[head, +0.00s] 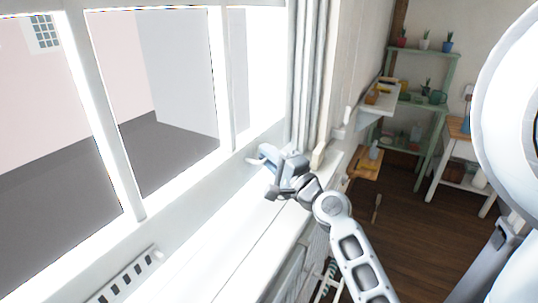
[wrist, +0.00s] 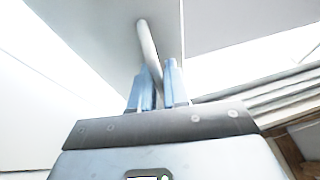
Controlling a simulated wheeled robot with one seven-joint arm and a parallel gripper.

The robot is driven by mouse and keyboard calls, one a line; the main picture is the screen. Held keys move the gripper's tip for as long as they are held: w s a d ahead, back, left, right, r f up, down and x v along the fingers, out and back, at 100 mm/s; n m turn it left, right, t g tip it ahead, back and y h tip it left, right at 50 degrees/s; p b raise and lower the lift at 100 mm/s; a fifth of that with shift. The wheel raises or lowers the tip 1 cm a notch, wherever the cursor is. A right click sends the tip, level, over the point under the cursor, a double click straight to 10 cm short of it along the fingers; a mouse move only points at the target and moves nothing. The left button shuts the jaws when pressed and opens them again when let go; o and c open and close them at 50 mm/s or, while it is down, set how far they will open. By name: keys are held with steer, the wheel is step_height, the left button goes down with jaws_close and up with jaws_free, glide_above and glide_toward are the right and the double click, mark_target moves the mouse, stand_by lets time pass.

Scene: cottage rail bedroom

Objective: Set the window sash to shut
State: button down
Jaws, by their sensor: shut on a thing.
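The white window sash (head: 105,120) with large panes fills the left of the head view. My gripper (head: 262,155) is at the right end of the window's lower rail, just above the white sill (head: 215,245). In the wrist view, the blue fingers of my gripper (wrist: 157,85) are shut on a white rod-like handle (wrist: 147,40), which rises from between them towards a flat pale surface. The handle's tip (head: 252,160) also shows just left of my fingers in the head view. Any gap between sash and frame is too overexposed to tell.
A slotted white vent (head: 127,277) lies at the sill's near left. Beyond my arm are a wall shelf (head: 376,100), a green shelf unit with potted plants (head: 433,110) and a white-legged table (head: 455,150). Some brown wooden floor (head: 400,215) is clear at the right.

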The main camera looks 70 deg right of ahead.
step_height(320, 180, down, 5)
steer(key=b, duration=0.3)
steer(key=shift+f+b, duration=0.2)
steer(key=shift+b, duration=0.1)
steer(key=c, duration=1.2)
jaws_free()
steer(key=shift+r, duration=0.15)
steer(key=b+v, duration=0.2)
steer(key=v, duration=0.4)
steer(key=shift+s+a+f+b, duration=0.1)
steer(key=shift+s+f+b, duration=0.15)
steer(key=shift+b, duration=0.1)
steer(key=shift+s+a, duration=0.45)
